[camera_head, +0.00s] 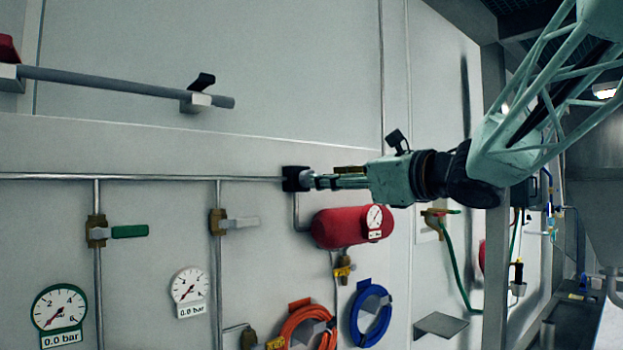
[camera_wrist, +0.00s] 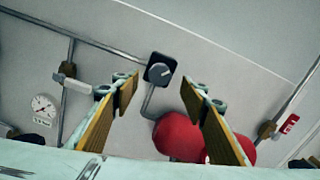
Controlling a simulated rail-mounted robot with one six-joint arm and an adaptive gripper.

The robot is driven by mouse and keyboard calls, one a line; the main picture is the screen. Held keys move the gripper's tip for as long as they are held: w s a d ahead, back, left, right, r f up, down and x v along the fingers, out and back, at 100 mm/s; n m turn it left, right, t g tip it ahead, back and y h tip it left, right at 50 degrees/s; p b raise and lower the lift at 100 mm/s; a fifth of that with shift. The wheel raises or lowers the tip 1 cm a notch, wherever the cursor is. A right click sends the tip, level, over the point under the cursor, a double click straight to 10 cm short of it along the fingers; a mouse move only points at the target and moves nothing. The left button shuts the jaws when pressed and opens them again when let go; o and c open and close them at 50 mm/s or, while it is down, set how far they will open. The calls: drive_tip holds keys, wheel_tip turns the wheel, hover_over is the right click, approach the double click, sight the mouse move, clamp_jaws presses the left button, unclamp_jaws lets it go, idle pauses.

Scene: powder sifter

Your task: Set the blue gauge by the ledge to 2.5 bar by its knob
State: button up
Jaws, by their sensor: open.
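I see no gauge with a blue rim in either view. A black square block with a round grey knob (camera_wrist: 160,71) sits on the wall pipe; in the head view the black block (camera_head: 294,178) is at the pipe's right end. My gripper (camera_head: 328,181) points left at this knob, its tips close to it; contact cannot be told. In the wrist view my gripper (camera_wrist: 159,88) is open, and the knob shows between and beyond its two fingers. A small grey ledge (camera_head: 440,325) is low on the wall, right of the blue hose.
A green-rimmed gauge (camera_head: 60,308) and a white gauge (camera_head: 190,285) both read 0.0 bar. A red tank (camera_head: 340,228) with its own gauge (camera_head: 374,217) hangs just below my gripper. Orange (camera_head: 300,325) and blue (camera_head: 371,310) hoses hang lower. A grey bar (camera_head: 120,87) juts above.

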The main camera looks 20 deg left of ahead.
drive_tip(key=x, duration=0.7)
drive_tip(key=shift+a, duration=0.2)
drive_tip(key=shift+w, duration=0.15)
drive_tip(key=c, duration=0.8)
drive_tip(key=shift+c, duration=0.2)
